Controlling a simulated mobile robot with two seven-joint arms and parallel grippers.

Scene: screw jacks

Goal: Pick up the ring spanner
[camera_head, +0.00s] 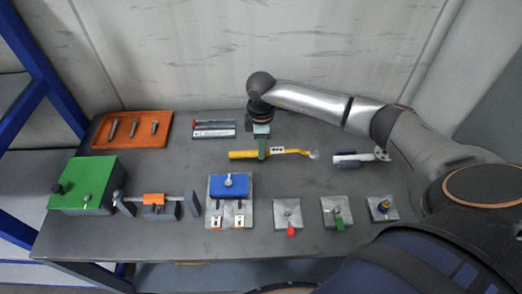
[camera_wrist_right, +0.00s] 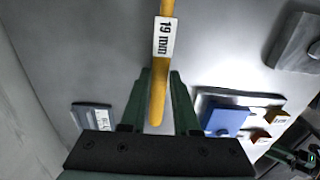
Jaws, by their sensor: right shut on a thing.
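The ring spanner has a yellow handle (camera_head: 243,155) with a white label and a metal ring at its right end. In the right wrist view its handle (camera_wrist_right: 164,40) carries a "19 mm" label and runs between my green fingers. My right gripper (camera_head: 262,152) reaches down over the handle, left of the label, and is shut on it. The fingers also show in the right wrist view (camera_wrist_right: 160,78). I cannot tell whether the spanner touches the table. The ring end is outside the right wrist view.
Another tool (camera_head: 360,157) lies to the right on the grey table (camera_head: 185,180). An orange tray (camera_head: 160,144) with bolts and a flat labelled item (camera_head: 214,134) are at the back. A green box (camera_head: 85,180), a blue block (camera_head: 229,187) and several small plates line the front.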

